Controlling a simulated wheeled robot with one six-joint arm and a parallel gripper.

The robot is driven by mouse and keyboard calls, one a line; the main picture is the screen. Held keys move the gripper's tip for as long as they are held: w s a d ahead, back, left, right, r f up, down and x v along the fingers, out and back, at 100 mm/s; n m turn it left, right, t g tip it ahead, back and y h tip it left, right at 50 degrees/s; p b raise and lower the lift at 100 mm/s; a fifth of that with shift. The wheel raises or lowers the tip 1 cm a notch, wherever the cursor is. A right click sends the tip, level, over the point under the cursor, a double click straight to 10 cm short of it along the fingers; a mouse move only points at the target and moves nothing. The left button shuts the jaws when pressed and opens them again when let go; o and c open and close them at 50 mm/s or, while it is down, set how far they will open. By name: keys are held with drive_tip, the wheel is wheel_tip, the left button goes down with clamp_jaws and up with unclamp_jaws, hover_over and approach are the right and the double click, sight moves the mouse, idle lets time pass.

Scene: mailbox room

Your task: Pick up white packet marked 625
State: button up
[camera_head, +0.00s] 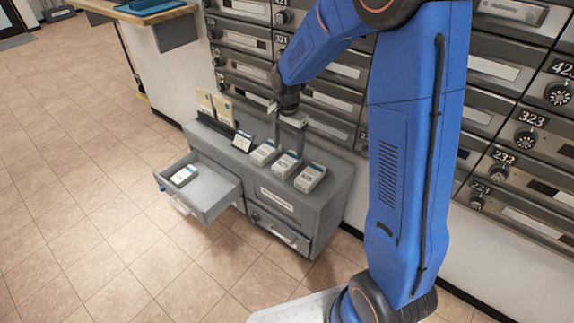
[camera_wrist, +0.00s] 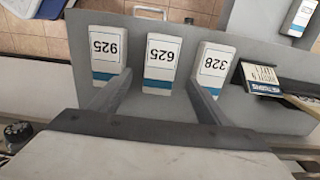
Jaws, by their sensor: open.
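The white packet marked 625 (camera_wrist: 162,55) lies on the grey cabinet top between two similar packets. It has a blue band, and its number shows upside down in the wrist view. In the head view it is the middle packet (camera_head: 286,165) of the row. My gripper (camera_wrist: 158,84) is open and empty, with one finger on each side of the 625 packet's near end in the picture. I cannot tell how high above the cabinet the fingertips are. In the head view my gripper (camera_head: 288,112) is behind the row, toward the mailbox wall.
Packet 925 (camera_wrist: 104,50) and packet 328 (camera_wrist: 213,62) flank it closely. A small card stand (camera_wrist: 262,78) is beside 328. The cabinet (camera_head: 325,205) has an open drawer (camera_head: 215,200) holding another packet (camera_head: 184,175). Mailboxes (camera_head: 335,95) line the wall behind.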

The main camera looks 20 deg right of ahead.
sight(287, 161)
drive_tip(key=shift+s+a+f, duration=0.1)
drive_tip(key=shift+f, duration=1.8)
drive_tip(key=shift+s+a+f, duration=0.1)
drive_tip(key=shift+f, duration=1.8)
drive_tip(key=c, duration=1.2)
